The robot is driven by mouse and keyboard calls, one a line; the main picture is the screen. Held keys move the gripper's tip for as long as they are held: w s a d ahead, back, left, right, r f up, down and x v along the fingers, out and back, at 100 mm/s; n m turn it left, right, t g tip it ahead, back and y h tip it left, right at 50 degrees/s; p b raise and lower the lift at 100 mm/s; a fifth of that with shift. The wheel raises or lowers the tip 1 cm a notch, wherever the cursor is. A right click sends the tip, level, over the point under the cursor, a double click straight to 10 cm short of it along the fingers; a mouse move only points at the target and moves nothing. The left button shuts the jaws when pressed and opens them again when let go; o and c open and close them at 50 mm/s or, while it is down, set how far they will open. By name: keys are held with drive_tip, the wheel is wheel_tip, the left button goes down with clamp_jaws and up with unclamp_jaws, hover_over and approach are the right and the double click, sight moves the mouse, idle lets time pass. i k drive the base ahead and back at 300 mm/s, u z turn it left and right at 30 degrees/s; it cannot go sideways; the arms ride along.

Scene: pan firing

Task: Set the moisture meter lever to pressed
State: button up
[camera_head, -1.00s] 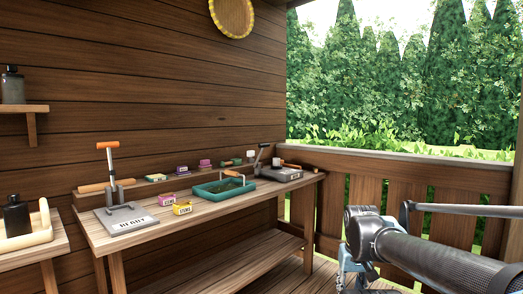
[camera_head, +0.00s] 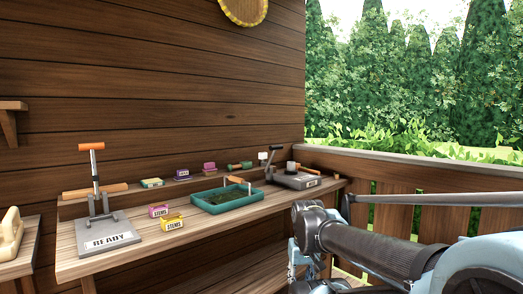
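Two lever devices stand on the wooden bench. The left lever device (camera_head: 108,232) has a grey base plate marked READY and an upright lever with an orange handle (camera_head: 91,147). The right lever device (camera_head: 294,180) is a grey box with a dark lever (camera_head: 272,162) tilted upward and a small label too small to read. I cannot tell from labels which one is the moisture meter. My gripper (camera_head: 294,262) hangs partly hidden below my arm at the lower centre, in front of the bench and apart from both devices. Its fingers are not clear.
A green tray (camera_head: 207,207) sits between the devices, with pink and yellow STEMS boxes (camera_head: 172,221) to its left. Small coloured boxes (camera_head: 182,175) line the back ledge. A wooden railing (camera_head: 430,171) runs along the right. A second table (camera_head: 22,262) stands at far left.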

sight(275, 148)
drive_tip(key=z, duration=0.15)
drive_tip(key=i, duration=0.95)
drive_tip(key=z, duration=0.4)
